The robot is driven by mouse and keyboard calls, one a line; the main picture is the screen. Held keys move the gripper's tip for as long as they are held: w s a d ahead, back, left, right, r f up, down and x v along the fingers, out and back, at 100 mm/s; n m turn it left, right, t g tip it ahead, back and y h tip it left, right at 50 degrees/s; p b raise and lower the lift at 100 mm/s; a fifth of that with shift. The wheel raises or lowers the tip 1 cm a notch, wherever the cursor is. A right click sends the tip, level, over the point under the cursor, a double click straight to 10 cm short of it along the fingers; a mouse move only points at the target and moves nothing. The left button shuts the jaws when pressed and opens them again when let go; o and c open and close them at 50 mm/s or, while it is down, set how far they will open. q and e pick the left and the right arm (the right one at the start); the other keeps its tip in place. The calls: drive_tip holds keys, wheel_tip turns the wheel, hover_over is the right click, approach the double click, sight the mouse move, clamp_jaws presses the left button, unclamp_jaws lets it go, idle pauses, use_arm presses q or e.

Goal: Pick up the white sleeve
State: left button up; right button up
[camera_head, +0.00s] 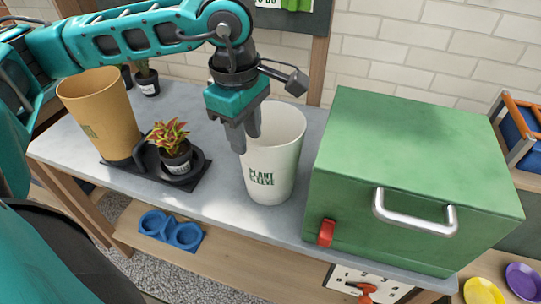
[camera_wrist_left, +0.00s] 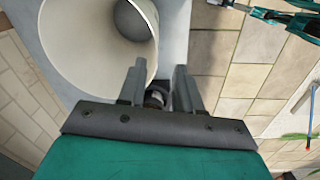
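The white sleeve (camera_head: 275,165) is a tall tapered cup printed "PLANT SLEEVE" and stands upright on the grey bench, left of the green box. Its open mouth shows in the left wrist view (camera_wrist_left: 75,50), with a grey round area inside. My left gripper (camera_head: 245,138) is at the sleeve's left rim, pointing down. In the left wrist view its two fingers (camera_wrist_left: 159,80) are apart, one overlapping the mouth and one outside the rim. Contact with the wall cannot be told. Teal and dark parts, apparently of my right arm, show at that view's upper right; its gripper is unclear.
A large green box (camera_head: 410,170) with a metal handle stands close on the sleeve's right. On the left are a tan sleeve (camera_head: 100,115) and a red-leaved potted plant (camera_head: 175,150) on a dark tray (camera_head: 195,185). A blue double-cup holder (camera_head: 170,231) is on the lower shelf.

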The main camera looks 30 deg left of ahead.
sight(249, 162)
use_arm(q)
drive_tip(key=shift+w+a+f, duration=0.1)
drive_tip(key=shift+w+f, duration=0.15)
drive_tip(key=shift+f, duration=1.25)
drive_tip(key=shift+w+a+f, duration=0.1)
drive_tip(key=shift+w+f, duration=0.1)
drive_tip(key=shift+f, duration=1.25)
clamp_jaws()
